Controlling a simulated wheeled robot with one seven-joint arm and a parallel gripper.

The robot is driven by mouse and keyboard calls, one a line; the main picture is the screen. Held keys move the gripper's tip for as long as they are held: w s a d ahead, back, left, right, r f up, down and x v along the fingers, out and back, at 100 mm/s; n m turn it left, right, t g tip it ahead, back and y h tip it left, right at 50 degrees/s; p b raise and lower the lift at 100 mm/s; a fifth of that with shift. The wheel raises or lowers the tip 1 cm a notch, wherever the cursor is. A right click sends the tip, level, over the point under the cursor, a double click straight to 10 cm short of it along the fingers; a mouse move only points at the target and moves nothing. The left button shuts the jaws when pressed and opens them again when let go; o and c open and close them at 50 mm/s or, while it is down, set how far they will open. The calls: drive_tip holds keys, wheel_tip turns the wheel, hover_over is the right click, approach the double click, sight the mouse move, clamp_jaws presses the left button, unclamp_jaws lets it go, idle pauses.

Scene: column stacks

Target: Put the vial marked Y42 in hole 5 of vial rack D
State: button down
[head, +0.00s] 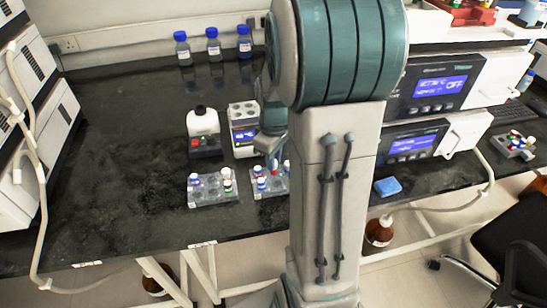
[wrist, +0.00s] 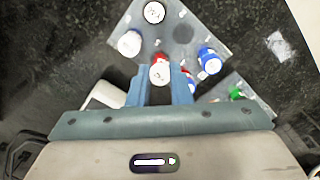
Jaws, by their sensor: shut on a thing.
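My gripper (wrist: 160,84) is shut on a vial (wrist: 160,72) with a pale top and red at its edge; its marking is too small to read. In the head view my gripper (head: 272,158) is partly hidden by my arm, just above the right-hand grey vial rack (head: 270,194). In the wrist view a grey rack (wrist: 180,32) lies beyond and under the fingers, with white-capped and blue-capped vials in it. Another grey rack (head: 213,191) stands to the left with several vials. I cannot read which rack is D or the hole numbers.
A white-and-black device (head: 203,132) and a block heater with a blue display (head: 243,128) stand behind the racks. Three blue-capped bottles (head: 213,46) stand at the back. A blue sponge (head: 387,187) lies right of my arm. The bench's left part is clear.

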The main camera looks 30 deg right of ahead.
drive_tip(key=shift+f, duration=0.2)
drive_tip(key=shift+f+b, duration=0.35)
drive_tip(key=c, duration=0.9)
unclamp_jaws()
drive_tip(key=shift+r, duration=0.1)
drive_tip(key=shift+r+p, duration=2.45)
drive_tip(key=shift+r, duration=0.5)
